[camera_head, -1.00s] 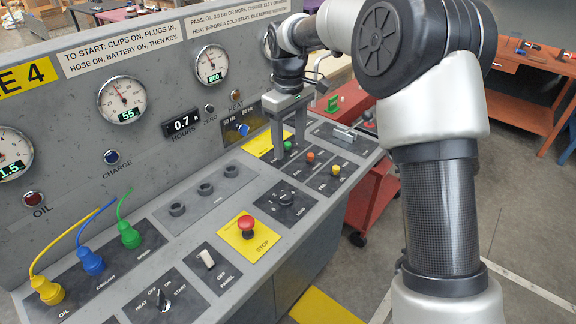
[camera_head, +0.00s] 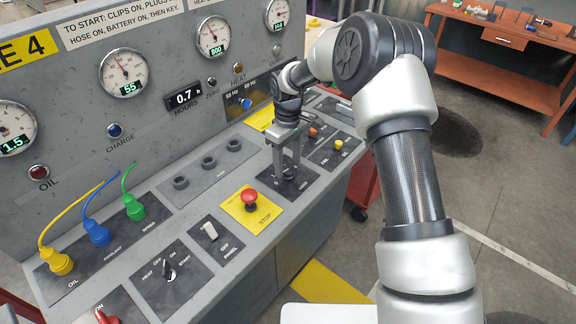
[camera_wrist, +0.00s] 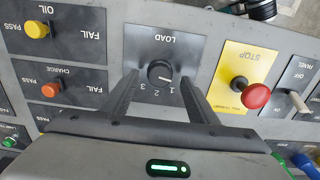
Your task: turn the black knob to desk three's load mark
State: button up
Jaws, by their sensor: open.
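The black knob (camera_wrist: 160,73) sits on a dark plate marked LOAD, with marks 1, 2 and 3 beside it in the wrist view. Its white pointer line slants to the lower right, on the side of the 1. My gripper (camera_wrist: 160,82) is open, its fingers on either side of the knob, with gaps between them and the knob in this view. In the head view my gripper (camera_head: 287,168) is low over the LOAD plate (camera_head: 300,187) and mostly hides the knob. Whether the fingers reach down around the knob is unclear.
The red stop button (camera_wrist: 256,96) on its yellow plate stands close beside the LOAD plate. Yellow (camera_wrist: 36,29) and orange (camera_wrist: 51,90) buttons are on the other side. A panel toggle (camera_head: 210,231) and corded plugs (camera_head: 97,233) are farther along the desk. Gauges line the upright panel.

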jog(key=shift+f, duration=1.15)
jog(key=c, duration=1)
jog(key=shift+m, duration=0.4)
jog(key=shift+c, duration=0.2)
jog(key=shift+m+b, duration=0.9)
jog(key=shift+m, duration=0.1)
jog(key=m+b, duration=0.1)
jog(key=m, duration=0.3)
jog(key=shift+m+b, duration=0.3)
jog(key=shift+b, duration=0.1)
jog(key=m+b, duration=0.1)
jog(key=m, duration=0.3)
jog(key=shift+m, duration=2.1)
